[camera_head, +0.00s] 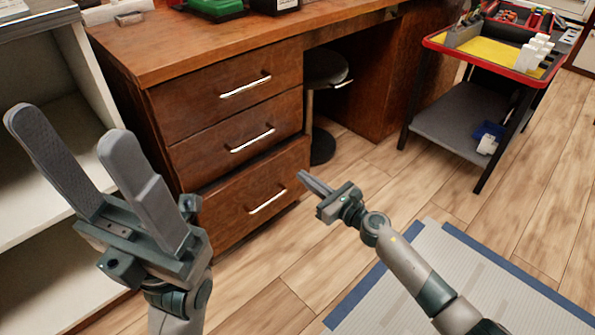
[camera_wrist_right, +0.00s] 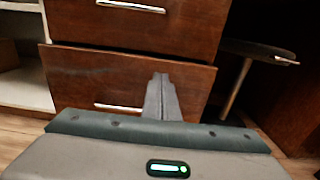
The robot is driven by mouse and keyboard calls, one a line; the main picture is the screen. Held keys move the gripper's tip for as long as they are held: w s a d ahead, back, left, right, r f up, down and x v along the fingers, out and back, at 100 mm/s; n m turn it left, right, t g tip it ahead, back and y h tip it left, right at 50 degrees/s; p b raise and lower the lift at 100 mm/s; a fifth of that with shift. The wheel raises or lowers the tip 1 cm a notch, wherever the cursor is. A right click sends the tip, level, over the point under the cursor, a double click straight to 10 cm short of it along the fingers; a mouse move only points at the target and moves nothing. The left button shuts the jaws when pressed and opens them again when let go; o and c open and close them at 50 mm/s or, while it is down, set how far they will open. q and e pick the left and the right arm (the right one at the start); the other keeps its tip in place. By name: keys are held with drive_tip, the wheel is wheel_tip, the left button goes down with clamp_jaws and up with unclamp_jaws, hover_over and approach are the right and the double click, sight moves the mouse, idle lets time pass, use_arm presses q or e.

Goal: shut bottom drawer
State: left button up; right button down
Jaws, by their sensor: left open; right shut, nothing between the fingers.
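The bottom drawer (camera_head: 250,197) is the lowest of three brown wooden drawers in the desk, with a silver bar handle (camera_head: 267,202). Its front stands out a little from the drawers above, with a dark gap over its top edge. My right gripper (camera_head: 302,176) is shut and empty, its fingertips close to the right part of the drawer front. In the right wrist view the shut fingers (camera_wrist_right: 160,98) appear in front of the bottom drawer (camera_wrist_right: 80,80), right of its handle; contact cannot be told. My left gripper (camera_head: 62,145) is open and empty, raised at the left.
The middle drawer (camera_head: 235,135) and top drawer (camera_head: 230,95) look closed. A dark stool (camera_head: 325,70) stands under the desk (camera_head: 190,45). White shelves (camera_head: 35,130) are at the left, a red-edged cart (camera_head: 455,130) at the right. Wooden floor (camera_head: 300,265) is clear before the drawers.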

drive_tip(key=shift+p+v, duration=0.3)
drive_tip(key=shift+v, duration=2.3)
